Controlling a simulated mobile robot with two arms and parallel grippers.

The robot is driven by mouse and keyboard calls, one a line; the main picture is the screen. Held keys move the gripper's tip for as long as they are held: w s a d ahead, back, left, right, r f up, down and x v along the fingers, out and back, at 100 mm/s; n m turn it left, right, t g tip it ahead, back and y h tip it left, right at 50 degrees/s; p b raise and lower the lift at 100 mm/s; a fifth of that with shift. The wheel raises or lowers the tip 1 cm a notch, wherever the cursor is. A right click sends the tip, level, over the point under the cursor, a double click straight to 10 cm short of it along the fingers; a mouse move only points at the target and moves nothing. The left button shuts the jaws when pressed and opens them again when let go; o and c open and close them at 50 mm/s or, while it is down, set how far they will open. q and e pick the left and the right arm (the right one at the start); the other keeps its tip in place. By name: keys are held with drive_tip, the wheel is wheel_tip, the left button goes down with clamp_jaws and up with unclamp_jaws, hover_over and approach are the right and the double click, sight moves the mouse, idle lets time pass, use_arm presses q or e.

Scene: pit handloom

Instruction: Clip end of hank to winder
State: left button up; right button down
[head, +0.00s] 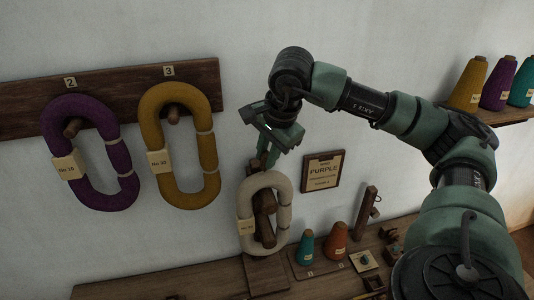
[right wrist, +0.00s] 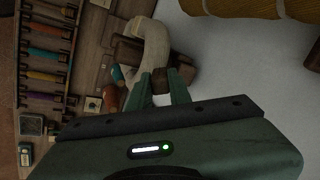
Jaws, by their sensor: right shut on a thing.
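The cream hank (head: 283,190) hangs in an upright loop around the brown wooden winder (head: 265,228) on the bench, with a tag on its left side. In the right wrist view the hank (right wrist: 155,42) shows as a pale curve just beyond my fingertips. My right gripper (head: 264,158) is just above the top of the hank. In the right wrist view its fingers are shut on a small brown wooden piece (right wrist: 160,77). I cannot tell whether that piece is a clip or part of the winder. A loose hank end is not discernible. My left gripper is not in view.
A purple hank (head: 116,155) and a mustard hank (head: 208,150) hang on wall pegs at left. Teal (head: 306,246) and orange-brown (head: 336,240) cones stand close by on the bench. A shelf with cones (head: 468,82) is at upper right.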

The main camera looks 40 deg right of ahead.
idle(0.5)
drive_tip(key=shift+r+p, duration=1.75)
drive_tip(key=shift+r, duration=0.75)
